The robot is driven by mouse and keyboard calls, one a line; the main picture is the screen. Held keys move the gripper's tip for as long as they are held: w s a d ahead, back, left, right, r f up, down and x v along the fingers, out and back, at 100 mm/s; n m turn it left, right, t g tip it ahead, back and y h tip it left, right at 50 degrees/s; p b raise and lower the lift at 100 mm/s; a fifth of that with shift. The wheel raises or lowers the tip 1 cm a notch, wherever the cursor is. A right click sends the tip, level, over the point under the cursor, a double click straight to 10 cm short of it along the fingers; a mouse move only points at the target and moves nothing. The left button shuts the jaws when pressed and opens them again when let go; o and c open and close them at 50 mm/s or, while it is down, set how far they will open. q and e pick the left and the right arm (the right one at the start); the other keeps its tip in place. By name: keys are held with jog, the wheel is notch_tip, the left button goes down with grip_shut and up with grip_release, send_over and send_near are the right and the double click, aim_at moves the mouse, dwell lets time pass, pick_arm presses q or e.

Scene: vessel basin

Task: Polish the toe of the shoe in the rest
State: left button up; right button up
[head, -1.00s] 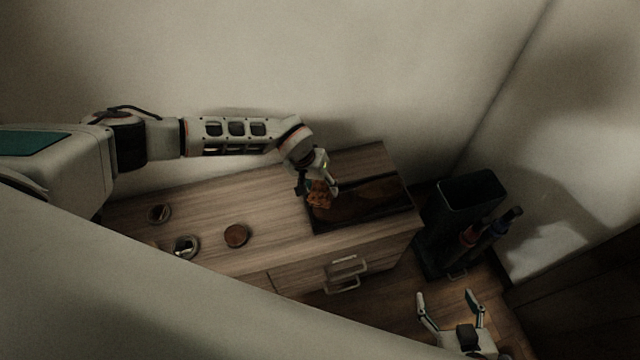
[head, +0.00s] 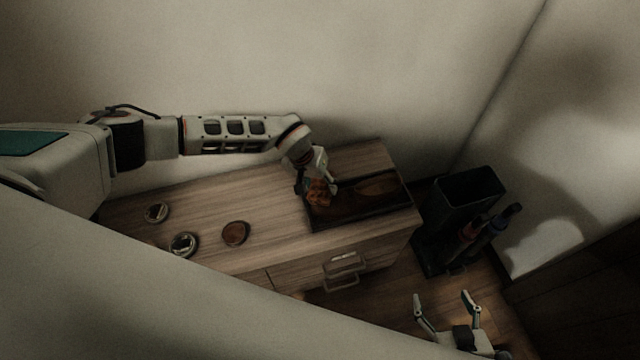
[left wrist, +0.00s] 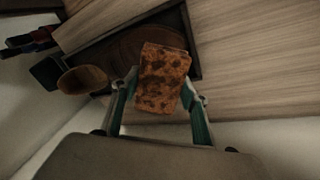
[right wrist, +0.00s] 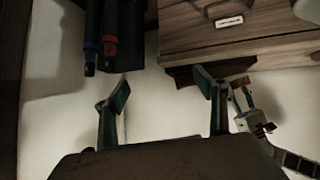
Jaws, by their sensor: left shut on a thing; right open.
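A brown shoe (head: 378,188) lies in a dark, shallow rest (head: 362,217) let into the right end of the wooden counter. The left wrist view shows its tan opening (left wrist: 82,80) and part of its dark upper. My left gripper (head: 317,184) is shut on a mottled orange-brown block (left wrist: 162,78), like a sponge or cloth pad. The block is over the left end of the shoe and hides that part; I cannot tell whether it touches. My right gripper (head: 442,297) is open and empty, low in front of the cabinet; its fingers also show in the right wrist view (right wrist: 160,92).
Two small round tins (head: 157,212) (head: 183,245) and a brown disc (head: 235,233) lie on the counter's left half. A black bin (head: 467,192) stands right of the cabinet, beside blue-topped and red-topped items (head: 500,222). Drawer handles (head: 343,265) stick out at the front.

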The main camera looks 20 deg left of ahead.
pick_arm(q)
jog(key=shift+d+f+b, duration=0.15)
jog(key=shift+f+b, duration=0.15)
jog(key=shift+f, duration=0.15)
jog(key=shift+w+f, duration=0.1)
jog(key=shift+f, duration=0.1)
